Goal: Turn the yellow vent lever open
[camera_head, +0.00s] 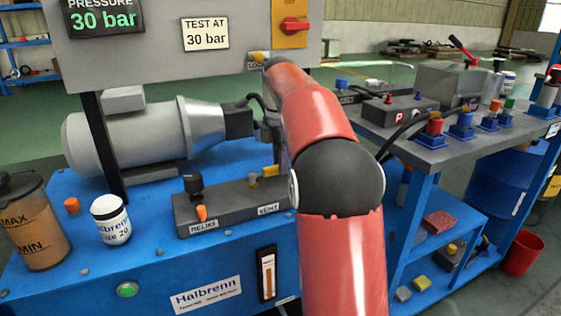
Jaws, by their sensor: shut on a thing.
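The yellow vent lever (268,171) sits on top of the dark valve block (222,212), above the VENT label at the block's right end. Only part of it shows. My gripper (277,160) comes down onto the lever from above and is shut on it. My red arm hides most of the gripper and the right side of the lever, so the exact grip and the lever's angle are hard to see.
Left of the lever on the block stand a black knob (194,187) and the orange relief part (202,213). A grey motor (135,138) lies behind. The panel (150,55) hangs above, reading 30 bar. A grey bench (440,150) with fittings stands to the right.

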